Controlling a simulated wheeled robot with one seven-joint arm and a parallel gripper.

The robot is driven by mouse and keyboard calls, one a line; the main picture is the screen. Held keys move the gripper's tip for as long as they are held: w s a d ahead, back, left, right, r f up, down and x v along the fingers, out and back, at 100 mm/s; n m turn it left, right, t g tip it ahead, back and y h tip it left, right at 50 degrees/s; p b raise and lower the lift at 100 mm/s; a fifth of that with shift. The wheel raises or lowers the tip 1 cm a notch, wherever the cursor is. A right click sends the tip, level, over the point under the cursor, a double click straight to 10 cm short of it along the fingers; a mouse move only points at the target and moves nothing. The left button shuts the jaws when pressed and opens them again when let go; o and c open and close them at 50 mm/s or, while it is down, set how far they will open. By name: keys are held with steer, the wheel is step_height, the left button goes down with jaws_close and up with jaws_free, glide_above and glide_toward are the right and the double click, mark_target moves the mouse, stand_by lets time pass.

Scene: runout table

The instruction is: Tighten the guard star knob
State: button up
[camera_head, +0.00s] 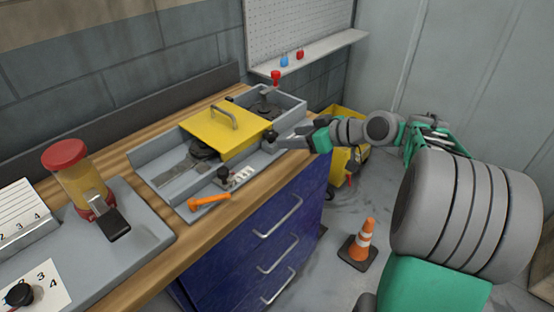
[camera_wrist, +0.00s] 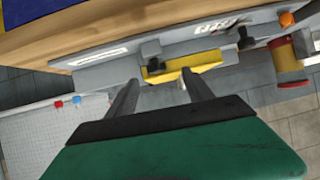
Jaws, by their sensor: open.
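The yellow guard (camera_head: 226,128) with a grey handle sits over the grey machine tray on the bench. A small black knob (camera_head: 270,135), likely the guard star knob, is at the guard's right front corner. It also shows in the wrist view (camera_wrist: 152,49), beside the yellow guard (camera_wrist: 185,64), beyond my fingertips and toward the left finger. My gripper (camera_head: 278,143) reaches in from the right, close to the knob. In the wrist view my gripper (camera_wrist: 160,79) has its fingers apart with nothing between them. Contact with the knob cannot be told; its lobes are too small to see.
A black ball-topped lever (camera_head: 223,172) and an orange tool (camera_head: 209,201) are at the tray's front. A red-capped container (camera_head: 76,180) stands at left. The pegboard shelf (camera_head: 310,53) is behind. A traffic cone (camera_head: 360,242) and yellow bin (camera_head: 345,125) stand on the floor.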

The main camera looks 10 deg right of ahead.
mark_target(273, 134)
steer(key=shift+n+t+y, duration=0.3)
steer(key=shift+t+y, duration=0.1)
steer(key=shift+y, duration=0.1)
steer(key=x, duration=0.4)
steer(key=d+x, duration=0.1)
steer(key=x, duration=0.2)
steer(key=shift+w+p, duration=0.35)
steer(key=shift+w, duration=0.05)
steer(key=shift+c, duration=0.4)
jaws_close()
